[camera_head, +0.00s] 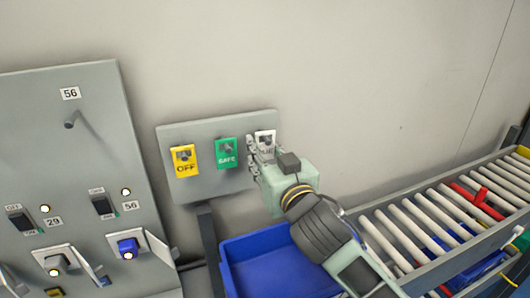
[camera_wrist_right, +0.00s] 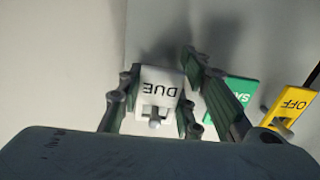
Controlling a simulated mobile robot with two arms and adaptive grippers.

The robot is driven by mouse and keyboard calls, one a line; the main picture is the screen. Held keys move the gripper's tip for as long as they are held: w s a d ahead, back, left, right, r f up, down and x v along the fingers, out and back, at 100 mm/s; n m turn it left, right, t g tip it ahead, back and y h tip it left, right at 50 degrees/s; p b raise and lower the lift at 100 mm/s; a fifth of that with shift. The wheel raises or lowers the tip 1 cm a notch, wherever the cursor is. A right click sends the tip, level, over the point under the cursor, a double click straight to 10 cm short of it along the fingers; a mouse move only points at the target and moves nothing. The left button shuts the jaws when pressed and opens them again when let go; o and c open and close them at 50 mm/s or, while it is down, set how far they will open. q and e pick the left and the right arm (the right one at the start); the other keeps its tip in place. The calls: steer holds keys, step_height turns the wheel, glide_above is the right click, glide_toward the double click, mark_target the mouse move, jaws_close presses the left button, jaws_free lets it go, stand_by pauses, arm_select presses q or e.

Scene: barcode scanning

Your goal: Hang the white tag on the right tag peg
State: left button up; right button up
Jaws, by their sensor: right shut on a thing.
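The white tag (camera_head: 265,139) is at the right end of the grey tag board (camera_head: 218,123), upside down in the right wrist view with "DUE" on it (camera_wrist_right: 159,88). My right gripper (camera_head: 255,160) is shut on the white tag, one finger on each side of it. A round peg end shows at the tag's slot in the right wrist view; I cannot tell how far it sits on the peg. A green "SAFE" tag (camera_head: 227,153) hangs on the middle peg and a yellow "OFF" tag (camera_head: 184,161) on the left peg. My left gripper is not in view.
A grey panel (camera_head: 100,150) with switches, lamps and a blue knob (camera_head: 127,247) stands at the left. A blue bin (camera_head: 245,262) is below the tag board. The wall above is clear.

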mark_target(266, 154)
steer(key=shift+f, duration=0.1)
stand_by(0.3)
steer(key=o, duration=1.3)
steer(key=shift+c, duration=0.2)
steer(key=shift+o, duration=0.3)
steer(key=shift+s, duration=0.1)
steer(key=shift+p+v, duration=0.65)
steer(key=shift+v, duration=1.7)
steer(key=shift+p+v, duration=0.4)
steer(key=shift+v, duration=2.25)
steer(key=shift+f, duration=0.1)
